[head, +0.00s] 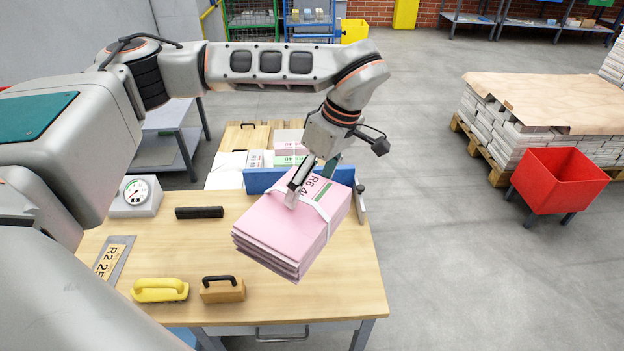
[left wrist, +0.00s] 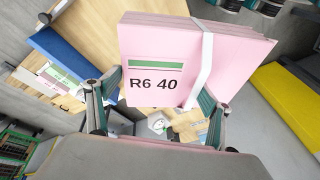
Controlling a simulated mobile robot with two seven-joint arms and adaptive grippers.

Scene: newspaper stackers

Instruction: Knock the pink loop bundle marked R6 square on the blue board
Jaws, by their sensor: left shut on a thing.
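The pink loop bundle (head: 278,232) bears a label reading R6 40 and has a white strap around it. My left gripper (head: 304,188) is shut on the bundle from above and holds it tilted over the table. In the left wrist view the bundle (left wrist: 235,50) fills the upper middle, its label facing the camera between the two fingers (left wrist: 155,108). The blue board (head: 262,181) stands at the table's back edge, behind the bundle and partly hidden by it. It also shows in the left wrist view (left wrist: 62,53). My right gripper is not in view.
The wooden table (head: 190,250) carries a dial scale (head: 138,196), a black bar (head: 199,212), a yellow-handled tool (head: 160,290), a wooden block with black handle (head: 223,291) and an R2 plate (head: 110,262). More bundles (head: 288,150) lie behind the board. A red bin (head: 562,185) stands right.

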